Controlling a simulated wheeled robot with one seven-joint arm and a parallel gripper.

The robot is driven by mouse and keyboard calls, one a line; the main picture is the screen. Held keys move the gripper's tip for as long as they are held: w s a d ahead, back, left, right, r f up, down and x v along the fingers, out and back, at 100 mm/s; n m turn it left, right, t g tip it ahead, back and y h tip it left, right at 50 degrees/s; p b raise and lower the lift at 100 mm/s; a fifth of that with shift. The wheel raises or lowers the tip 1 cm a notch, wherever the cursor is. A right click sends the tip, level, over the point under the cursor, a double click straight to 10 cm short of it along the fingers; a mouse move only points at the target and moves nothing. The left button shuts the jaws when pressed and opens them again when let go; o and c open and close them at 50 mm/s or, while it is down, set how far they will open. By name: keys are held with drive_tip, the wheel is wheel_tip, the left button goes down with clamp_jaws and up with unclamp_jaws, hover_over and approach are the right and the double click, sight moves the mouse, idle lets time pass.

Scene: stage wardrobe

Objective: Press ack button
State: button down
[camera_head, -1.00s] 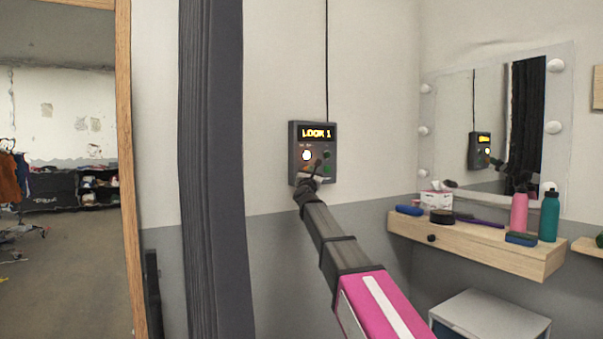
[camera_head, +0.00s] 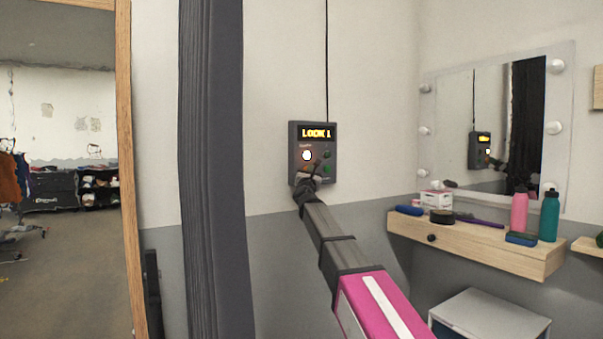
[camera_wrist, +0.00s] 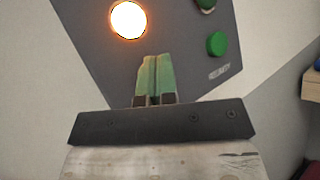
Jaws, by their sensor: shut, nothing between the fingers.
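A dark grey control box (camera_head: 293,150) hangs on the wall, with a lit display reading "LOOK 1". A round button or lamp (camera_head: 307,155) glows white below the display, and green buttons (camera_head: 326,169) sit to its right. My gripper (camera_head: 313,168) is shut and empty in front of the box's lower half. In the wrist view my green-tipped fingers (camera_wrist: 157,70) point at the box face, below and right of the glowing round (camera_wrist: 128,19) and left of a green button (camera_wrist: 216,44). I cannot read which button is ack, nor tell whether the fingertips touch the box.
A dark curtain (camera_head: 212,180) hangs left of the box. A wooden shelf (camera_head: 480,247) with bottles and small items is at the right, under a mirror (camera_head: 450,120) with bulbs. A grey-white cabinet (camera_head: 490,315) stands below.

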drive_tip(key=shift+s+d, duration=0.4)
drive_tip(key=shift+s, duration=0.2)
drive_tip(key=s+d, duration=0.1)
drive_tip(key=s, duration=0.1)
drive_tip(key=s+d, duration=0.1)
drive_tip(key=s, duration=0.1)
drive_tip(key=shift+d, duration=0.4)
idle(0.5)
